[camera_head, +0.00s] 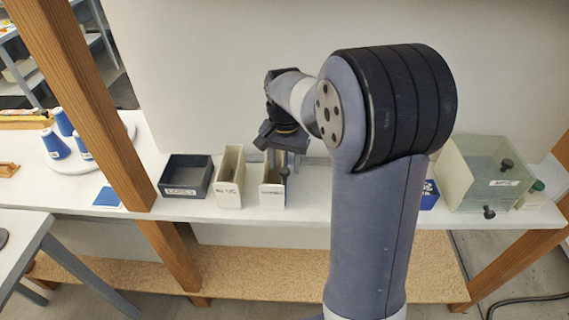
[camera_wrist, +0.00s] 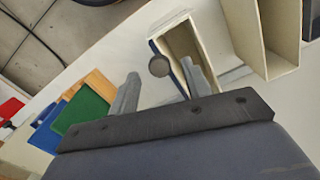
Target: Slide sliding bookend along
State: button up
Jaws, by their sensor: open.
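A dark round knob (camera_wrist: 159,66) shows in the wrist view on a thin dark blue upright plate, which appears to be the sliding bookend (camera_wrist: 153,46). The plate stands along the side of a narrow cream file box (camera_wrist: 176,24); I cannot tell if they touch. In the head view the knob (camera_head: 284,171) shows just beside the labelled cream box (camera_head: 272,194), under my gripper (camera_head: 284,158). My gripper is open and points down, with its two grey fingers either side of the knob in the wrist view (camera_wrist: 160,70). Contact cannot be told.
Another cream box (camera_head: 229,190) and a dark grey bin (camera_head: 185,190) stand to the left on the white shelf. Green (camera_wrist: 82,112) and blue upright pieces stand across from the bookend. A clear box (camera_head: 485,190) is far right. My arm hides part of the shelf.

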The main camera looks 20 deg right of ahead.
jog(key=shift+f, duration=0.7)
jog(key=shift+c, duration=0.6)
grip_shut()
